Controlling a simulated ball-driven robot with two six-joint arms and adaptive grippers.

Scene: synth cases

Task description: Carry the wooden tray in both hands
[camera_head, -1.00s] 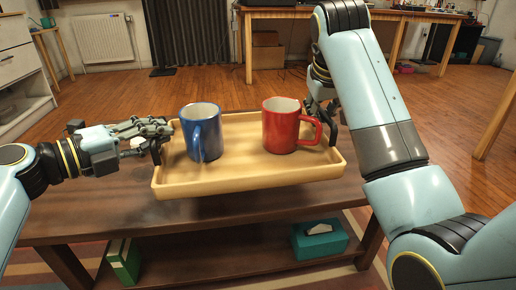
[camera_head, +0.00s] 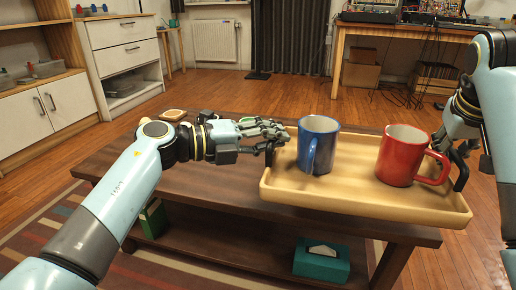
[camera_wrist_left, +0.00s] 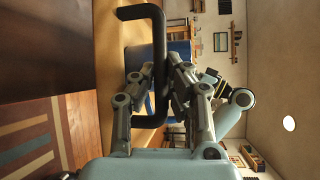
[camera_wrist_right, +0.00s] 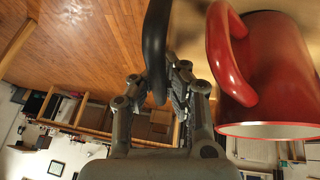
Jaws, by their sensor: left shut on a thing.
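The wooden tray (camera_head: 350,199) is at the right in the head view, roughly level, seemingly just above the table, its right end over the table's right edge. A blue mug (camera_head: 318,146) and a red mug (camera_head: 399,157) stand upright on it. My left gripper (camera_head: 270,135) is shut on the black handle at the tray's left end; the left wrist view shows this handle (camera_wrist_left: 158,35) between the fingers. My right gripper (camera_head: 459,143) is at the right handle (camera_head: 461,172). In the right wrist view that handle (camera_wrist_right: 155,45) runs between its fingers, beside the red mug.
The dark wooden table (camera_head: 215,180) is bare at its middle left; small items (camera_head: 173,115) lie at its far left. Its lower shelf holds a teal tissue box (camera_head: 322,261) and a green box (camera_head: 152,220). White drawers (camera_head: 125,58) and a desk (camera_head: 400,30) stand behind.

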